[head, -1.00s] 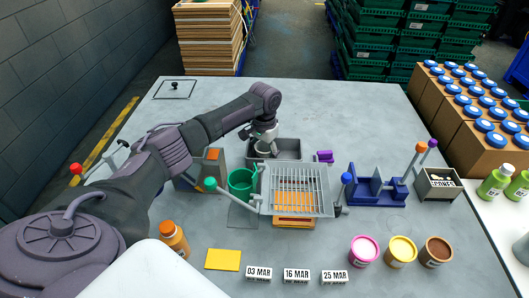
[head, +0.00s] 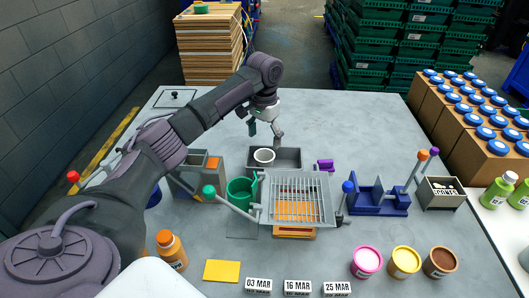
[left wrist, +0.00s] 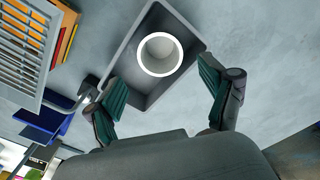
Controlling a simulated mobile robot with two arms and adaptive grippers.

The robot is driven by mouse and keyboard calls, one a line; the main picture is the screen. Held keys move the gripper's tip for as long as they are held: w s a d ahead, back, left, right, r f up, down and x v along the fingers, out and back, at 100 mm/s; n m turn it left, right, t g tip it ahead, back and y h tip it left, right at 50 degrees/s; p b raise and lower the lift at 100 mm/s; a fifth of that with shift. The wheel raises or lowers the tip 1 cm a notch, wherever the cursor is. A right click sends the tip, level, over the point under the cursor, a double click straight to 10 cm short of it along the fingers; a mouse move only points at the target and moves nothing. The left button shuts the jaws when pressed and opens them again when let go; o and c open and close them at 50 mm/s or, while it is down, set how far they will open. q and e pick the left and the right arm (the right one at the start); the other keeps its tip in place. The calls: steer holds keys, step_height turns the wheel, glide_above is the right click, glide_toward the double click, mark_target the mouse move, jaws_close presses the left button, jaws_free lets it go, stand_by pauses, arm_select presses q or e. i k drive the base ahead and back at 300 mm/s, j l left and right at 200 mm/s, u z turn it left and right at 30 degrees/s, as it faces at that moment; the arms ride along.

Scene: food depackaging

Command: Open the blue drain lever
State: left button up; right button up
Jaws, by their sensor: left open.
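The blue-knobbed lever (head: 348,187) stands up at the right side of the wire grate, with its dark base near the grate's lower right corner. Which way counts as open I cannot tell. My left gripper (head: 265,130) is open and empty, above and behind a white cup (head: 264,156), well to the left of and beyond the lever. The cup stands in a grey bin (head: 290,155). In the left wrist view, the open fingers (left wrist: 164,102) are apart from the cup (left wrist: 160,54). My right gripper is not in view.
The wire grate (head: 295,187) has a green-knobbed handle (head: 209,191) to its left, near a green bucket (head: 240,190). A blue fixture (head: 378,200) stands close right of the blue lever. Pink, yellow and brown tubs (head: 404,262) sit in front. The table's back right is clear.

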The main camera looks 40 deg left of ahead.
mark_target(348, 186)
steer(key=k+l, duration=0.2)
steer(key=l, duration=0.2)
steer(key=k+l, duration=0.2)
steer(key=l, duration=0.2)
steer(key=k+l, duration=0.2)
steer(key=l, duration=0.2)
steer(key=k+l, duration=0.15)
steer(key=l, duration=0.25)
steer(key=k+l, duration=0.2)
steer(key=l, duration=0.2)
steer(key=k+l, duration=0.2)
steer(key=l, duration=0.2)
